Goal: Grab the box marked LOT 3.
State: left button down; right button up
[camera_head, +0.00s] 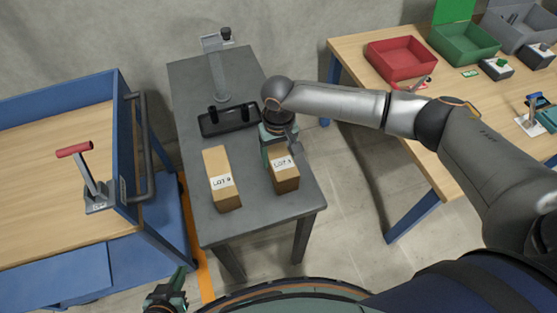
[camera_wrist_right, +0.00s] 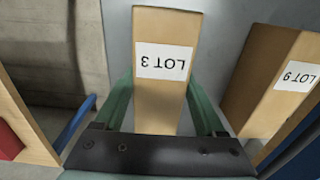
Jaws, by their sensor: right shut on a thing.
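The box marked LOT 3 (camera_head: 284,179) is a tan carton with a white label, at the right side of the grey table. In the right wrist view, the LOT 3 box (camera_wrist_right: 164,95) lies between the two green fingers of my right gripper (camera_wrist_right: 160,85), its label upside down. My right gripper (camera_head: 279,142) is shut on this box at its far part; whether the box is clear of the table I cannot tell. My left gripper (camera_head: 168,292) is at the bottom left, away from the boxes; its finger gap is unclear.
A similar box marked LOT 9 (camera_head: 221,182) stands just left, also in the wrist view (camera_wrist_right: 277,85). Behind them are a black tray (camera_head: 228,119) and a grey stand (camera_head: 217,75). A blue-framed bench (camera_head: 60,200) is left; a wooden table (camera_head: 360,60) with bins is right.

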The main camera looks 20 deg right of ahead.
grip_shut()
jog(key=shift+r, duration=0.2)
